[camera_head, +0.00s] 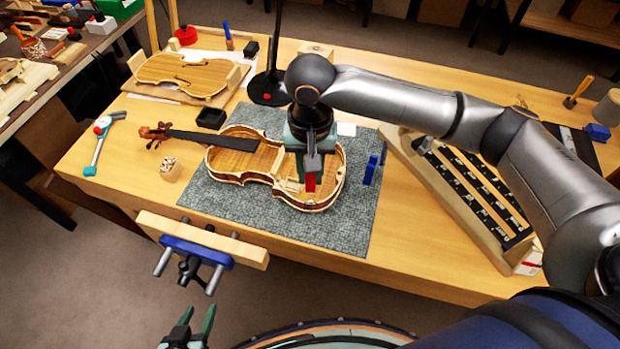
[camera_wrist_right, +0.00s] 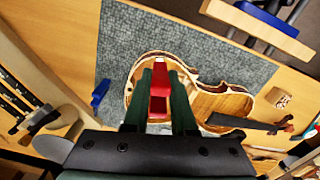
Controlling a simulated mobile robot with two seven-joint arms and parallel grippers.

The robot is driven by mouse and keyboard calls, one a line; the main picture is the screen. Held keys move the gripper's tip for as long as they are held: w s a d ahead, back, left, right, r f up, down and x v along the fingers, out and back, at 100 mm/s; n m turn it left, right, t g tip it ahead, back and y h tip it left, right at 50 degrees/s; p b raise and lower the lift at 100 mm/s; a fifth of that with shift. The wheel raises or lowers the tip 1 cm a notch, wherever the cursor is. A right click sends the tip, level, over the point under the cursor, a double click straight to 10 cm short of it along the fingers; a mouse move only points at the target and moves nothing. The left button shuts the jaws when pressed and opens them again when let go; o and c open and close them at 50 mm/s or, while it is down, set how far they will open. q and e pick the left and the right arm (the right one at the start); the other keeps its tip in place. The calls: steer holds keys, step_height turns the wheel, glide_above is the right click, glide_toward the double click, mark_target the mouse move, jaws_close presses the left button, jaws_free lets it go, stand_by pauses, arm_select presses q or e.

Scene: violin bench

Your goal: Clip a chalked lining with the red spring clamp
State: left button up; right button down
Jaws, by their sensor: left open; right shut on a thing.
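The open violin body (camera_head: 236,162), without its top, lies on the grey mat (camera_head: 340,232) with its neck pointing left; it also shows in the right wrist view (camera_wrist_right: 208,103). My right gripper (camera_head: 306,176) is above the wider, right-hand part of the body. It is shut on the red spring clamp (camera_head: 311,183), which also shows between the fingers in the right wrist view (camera_wrist_right: 160,104). I cannot tell whether the clamp touches the rim, and no chalk mark is clear. My left gripper (camera_head: 196,328) is open and empty, low in front of the bench.
Blue clamps (camera_head: 370,170) stand on the mat right of the violin. A slotted wooden rack (camera_head: 462,190) fills the right side. A vise (camera_head: 200,245) juts from the front edge. A violin plate (camera_head: 185,72) and lamp base (camera_head: 268,90) are behind. The mat's front is clear.

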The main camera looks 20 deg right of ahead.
mark_target(310, 183)
steer(key=shift+w, duration=0.15)
steer(key=shift+r+p, duration=0.2)
steer(key=shift+p, duration=0.6)
step_height(310, 183, down, 4)
steer(key=shift+b, duration=0.7)
step_height(310, 183, down, 2)
steer(key=shift+f, duration=0.1)
steer(key=shift+p, duration=0.45)
steer(key=shift+f, duration=2)
stand_by(0.9)
